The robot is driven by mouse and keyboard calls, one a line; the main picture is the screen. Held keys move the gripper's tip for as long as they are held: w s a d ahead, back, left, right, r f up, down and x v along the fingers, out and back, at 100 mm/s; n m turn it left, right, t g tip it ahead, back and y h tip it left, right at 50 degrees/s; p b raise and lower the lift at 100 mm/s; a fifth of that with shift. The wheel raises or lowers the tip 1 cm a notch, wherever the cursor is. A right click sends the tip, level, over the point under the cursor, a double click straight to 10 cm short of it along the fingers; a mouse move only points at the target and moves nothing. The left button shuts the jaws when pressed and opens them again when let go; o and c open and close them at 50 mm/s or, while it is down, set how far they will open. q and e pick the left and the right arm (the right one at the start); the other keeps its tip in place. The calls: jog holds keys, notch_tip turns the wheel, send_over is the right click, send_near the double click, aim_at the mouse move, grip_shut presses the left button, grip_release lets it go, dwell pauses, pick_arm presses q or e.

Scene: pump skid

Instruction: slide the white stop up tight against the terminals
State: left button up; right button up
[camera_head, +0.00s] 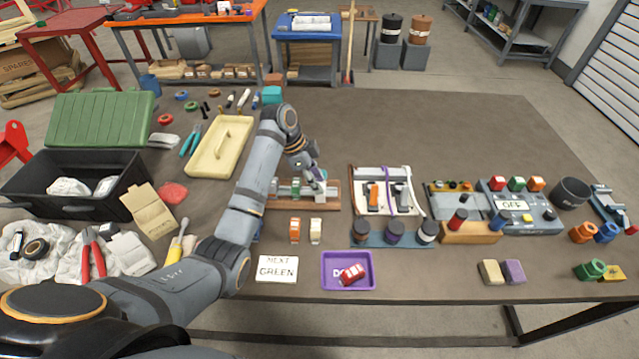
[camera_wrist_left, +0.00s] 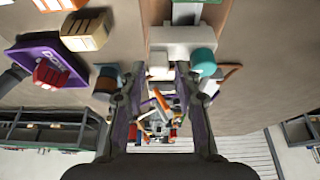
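The brown terminal board (camera_head: 330,198) lies mid-table in the head view, with a metal rail and green terminals (camera_head: 295,187) on it. A green terminal also shows at the top of the left wrist view (camera_wrist_left: 187,12). A wide white block (camera_wrist_left: 175,38), apparently the white stop, sits beside it, just beyond my fingertips. A smaller white part and a teal round part (camera_wrist_left: 203,62) are near the tips. My left gripper (camera_head: 312,176) is low over the rail's right part. Its fingers (camera_wrist_left: 159,72) are apart; contact is not clear. My right gripper is out of view.
Loose orange (camera_head: 295,230) and white (camera_head: 316,231) blocks stand in front of the board. A purple tray (camera_head: 328,284) holds a red block. A card reading GREEN (camera_head: 277,268) lies left of it. A fixture with a purple cord (camera_head: 360,205) stands close right.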

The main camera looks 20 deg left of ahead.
pick_arm(q)
jog(key=shift+d+f, duration=0.25)
jog(key=shift+f, duration=0.45)
jog(key=shift+d+f, duration=0.1)
jog(key=shift+f, duration=0.05)
jog(key=c, duration=0.4)
jog(key=shift+c, duration=1.2)
grip_shut()
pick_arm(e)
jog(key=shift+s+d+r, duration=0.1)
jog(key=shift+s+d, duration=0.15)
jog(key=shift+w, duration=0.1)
